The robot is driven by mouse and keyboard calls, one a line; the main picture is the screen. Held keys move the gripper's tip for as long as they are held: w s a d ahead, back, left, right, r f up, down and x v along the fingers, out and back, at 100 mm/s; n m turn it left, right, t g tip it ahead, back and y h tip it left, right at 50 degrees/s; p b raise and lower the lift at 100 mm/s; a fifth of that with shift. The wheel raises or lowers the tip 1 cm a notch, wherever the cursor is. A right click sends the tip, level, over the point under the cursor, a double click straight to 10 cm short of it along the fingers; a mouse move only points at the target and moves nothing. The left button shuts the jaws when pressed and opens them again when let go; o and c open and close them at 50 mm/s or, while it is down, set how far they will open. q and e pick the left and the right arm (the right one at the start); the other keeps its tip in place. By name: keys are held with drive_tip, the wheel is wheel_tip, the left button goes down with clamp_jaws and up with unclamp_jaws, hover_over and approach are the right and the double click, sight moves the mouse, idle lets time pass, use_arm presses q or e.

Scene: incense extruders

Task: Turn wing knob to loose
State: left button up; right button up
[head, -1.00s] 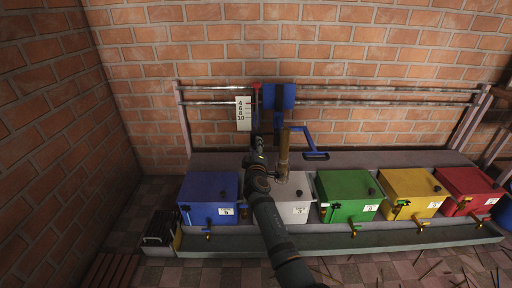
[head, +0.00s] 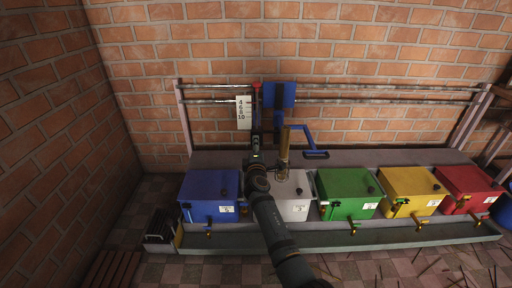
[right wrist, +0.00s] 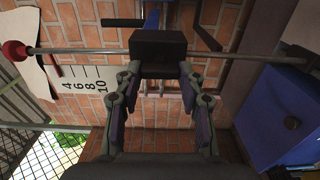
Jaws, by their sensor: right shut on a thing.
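In the right wrist view my right gripper (right wrist: 160,76) has its fingertips on both sides of a dark block (right wrist: 158,48), which seems to be the wing knob, and is shut on it. The block sits at a thin metal rod (right wrist: 82,50) with a red ball (right wrist: 15,50) at its end. A white scale plate (right wrist: 66,92) with numbers 4 to 10 lies beside the rod. In the head view my right gripper (head: 256,143) is just right of and below the scale plate (head: 243,112) and hides the knob. The red ball (head: 257,86) shows above. My left gripper is out of view.
A brass tube (head: 285,147) and a blue crank handle (head: 315,154) stand right of my gripper. Below are blue (head: 205,190), white (head: 293,207), green (head: 345,186), yellow (head: 410,184) and red (head: 468,184) boxes with taps. Rails and a brick wall are behind.

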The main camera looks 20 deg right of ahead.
drive_tip(key=shift+f, duration=0.1)
drive_tip(key=o, duration=1.2)
drive_tip(key=shift+c, duration=0.2)
